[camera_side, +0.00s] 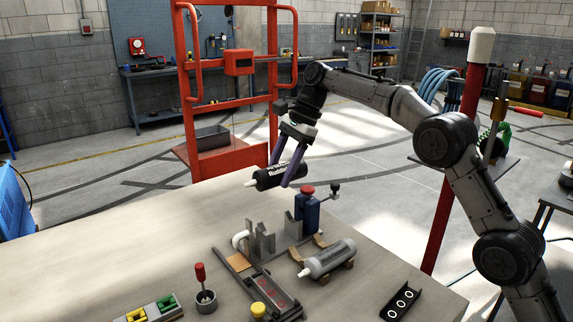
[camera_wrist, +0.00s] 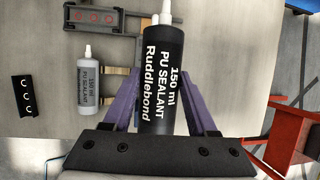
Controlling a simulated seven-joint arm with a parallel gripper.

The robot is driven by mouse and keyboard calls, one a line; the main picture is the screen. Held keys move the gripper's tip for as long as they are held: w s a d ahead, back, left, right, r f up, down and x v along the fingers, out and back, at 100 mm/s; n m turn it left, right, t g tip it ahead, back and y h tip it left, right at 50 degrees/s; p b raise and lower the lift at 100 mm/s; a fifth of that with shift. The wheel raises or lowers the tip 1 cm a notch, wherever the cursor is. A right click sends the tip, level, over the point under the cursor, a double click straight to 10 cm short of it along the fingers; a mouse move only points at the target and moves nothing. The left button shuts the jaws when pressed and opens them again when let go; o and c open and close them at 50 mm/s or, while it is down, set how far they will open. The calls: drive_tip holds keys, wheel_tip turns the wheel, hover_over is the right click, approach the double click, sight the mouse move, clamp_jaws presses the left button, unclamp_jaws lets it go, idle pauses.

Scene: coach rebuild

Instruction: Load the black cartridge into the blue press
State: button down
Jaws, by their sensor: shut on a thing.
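The black cartridge (camera_side: 268,178) is a sealant tube with white lettering and a pale nozzle. My gripper (camera_side: 289,170) is shut on it and holds it in the air, lying roughly level, with its nozzle to the left. In the wrist view the cartridge (camera_wrist: 162,75) sits between the purple fingers of my gripper (camera_wrist: 163,95), nozzle towards the top. The blue press (camera_side: 307,213) stands on the table, with a red knob on top and grey metal brackets beside it. The cartridge is above and apart from it. The press's inner slot cannot be made out.
A grey cartridge (camera_side: 329,258) lies on wooden cradles right of the press. A black bracket with rings (camera_side: 401,301), a red-handled tool in a cup (camera_side: 204,295) and a tray with coloured blocks (camera_side: 150,309) are near the front. The table's left side is clear.

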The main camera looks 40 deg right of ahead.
wheel_tip(320, 180, down, 10)
drive_tip(key=shift+f, duration=0.15)
idle(0.8)
drive_tip(key=shift+f, duration=1.05)
idle(2.5)
unclamp_jaws()
wheel_tip(320, 180, up, 6)
idle(1.2)
idle(0.4)
